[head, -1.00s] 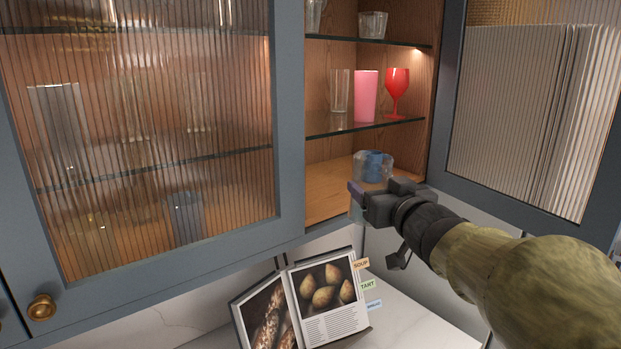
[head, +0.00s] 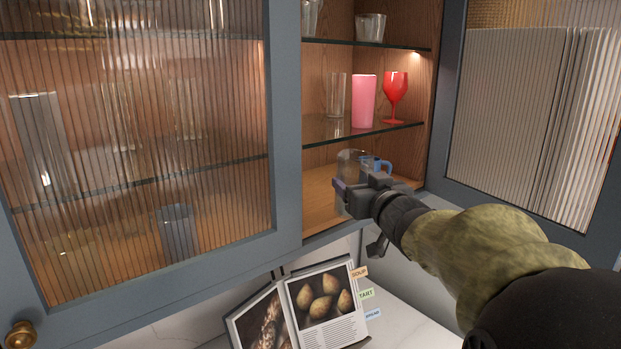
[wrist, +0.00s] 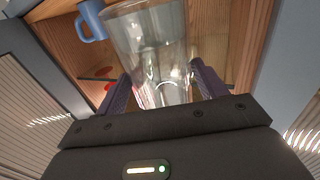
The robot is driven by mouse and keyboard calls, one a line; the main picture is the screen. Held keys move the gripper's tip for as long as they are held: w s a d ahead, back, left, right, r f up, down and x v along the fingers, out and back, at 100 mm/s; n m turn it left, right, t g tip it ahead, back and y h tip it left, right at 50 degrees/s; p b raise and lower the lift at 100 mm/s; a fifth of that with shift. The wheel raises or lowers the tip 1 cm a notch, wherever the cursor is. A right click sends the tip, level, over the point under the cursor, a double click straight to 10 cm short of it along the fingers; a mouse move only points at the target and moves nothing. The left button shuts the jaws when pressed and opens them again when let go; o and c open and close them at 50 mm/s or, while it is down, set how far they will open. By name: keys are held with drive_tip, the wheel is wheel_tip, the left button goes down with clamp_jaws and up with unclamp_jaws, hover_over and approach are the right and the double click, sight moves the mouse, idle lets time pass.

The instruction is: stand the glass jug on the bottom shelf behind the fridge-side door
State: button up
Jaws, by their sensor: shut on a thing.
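The clear glass jug (wrist: 150,40) is between the two fingers of my gripper (wrist: 163,90) in the wrist view. In the head view the jug (head: 350,160) shows faintly at the front of the bottom shelf (head: 318,190), partly hidden by my gripper (head: 352,195), which is shut on it. I cannot tell whether its base touches the shelf. The right-hand cabinet door (head: 530,120) stands open with ribbed glass. The left-hand door (head: 285,120) covers the left part of the cabinet.
A blue mug (head: 384,165) stands on the bottom shelf, just right of the jug and close to it. The middle shelf (head: 335,130) above holds a clear glass (head: 336,95), a pink tumbler (head: 363,100) and a red goblet (head: 396,92). An open cookbook (head: 320,300) stands below.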

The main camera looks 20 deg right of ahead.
drive_tip(key=w+p, duration=0.3)
drive_tip(key=w, duration=0.9)
drive_tip(key=shift+w+a+r+p, duration=0.15)
drive_tip(key=shift+w+p, duration=0.15)
drive_tip(key=shift+p, duration=0.05)
drive_tip(key=shift+w, duration=0.1)
drive_tip(key=f+p, duration=0.1)
drive_tip(key=w+f+p, duration=0.1)
drive_tip(key=shift+f, duration=0.4)
drive_tip(key=shift+s+f, duration=0.15)
drive_tip(key=shift+f, duration=0.25)
drive_tip(key=shift+f, duration=0.1)
